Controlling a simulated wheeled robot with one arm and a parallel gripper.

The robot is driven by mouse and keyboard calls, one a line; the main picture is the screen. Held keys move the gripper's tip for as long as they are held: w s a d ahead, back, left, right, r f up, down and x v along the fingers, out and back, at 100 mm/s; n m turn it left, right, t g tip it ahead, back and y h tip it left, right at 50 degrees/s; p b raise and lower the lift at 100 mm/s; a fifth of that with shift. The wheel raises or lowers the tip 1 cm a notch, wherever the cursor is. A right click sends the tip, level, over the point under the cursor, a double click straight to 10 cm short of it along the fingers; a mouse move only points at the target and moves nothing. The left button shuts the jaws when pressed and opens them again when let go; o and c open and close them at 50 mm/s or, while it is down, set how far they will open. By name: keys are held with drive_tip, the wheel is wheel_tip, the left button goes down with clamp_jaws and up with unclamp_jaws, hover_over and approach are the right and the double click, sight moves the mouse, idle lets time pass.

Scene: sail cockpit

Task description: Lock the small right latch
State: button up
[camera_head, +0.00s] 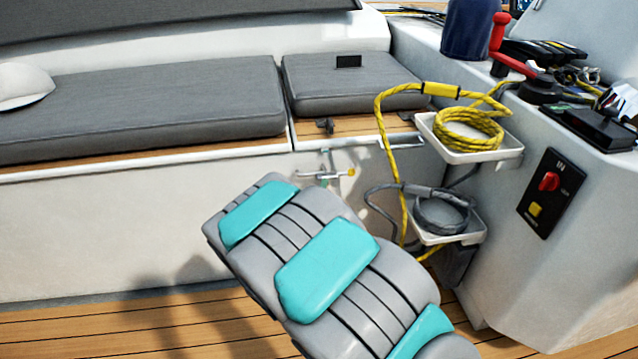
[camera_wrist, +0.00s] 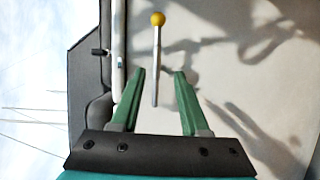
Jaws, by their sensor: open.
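A small latch, a thin metal rod with a yellow ball end (camera_wrist: 158,19), stands out against the white bench wall in the wrist view. In the head view its yellow knob (camera_head: 351,172) shows on the bench front below the small right seat. My gripper (camera_wrist: 160,74) has green fingers that are spread apart. The rod appears between the fingers, with its ball beyond the fingertips and clear space on both sides; I cannot tell the depth. In the head view my arm covers the lower part of this area, and the fingers are too small there to make out well.
The small right seat cushion (camera_head: 350,84) lies above the latch, with a dark fitting (camera_head: 325,127) at its front edge. To the right are a coiled yellow rope (camera_head: 466,128) and a grey coil (camera_head: 441,214) on white trays. The long cushion (camera_head: 150,105) is left.

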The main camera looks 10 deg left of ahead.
sight(327, 174)
drive_tip(key=w, duration=0.7)
drive_tip(key=shift+w+d+r, duration=0.15)
drive_tip(key=shift+w+d, duration=0.05)
drive_tip(key=shift+w, duration=0.05)
drive_tip(key=shift+t, duration=0.3)
clamp_jaws()
idle(1.1)
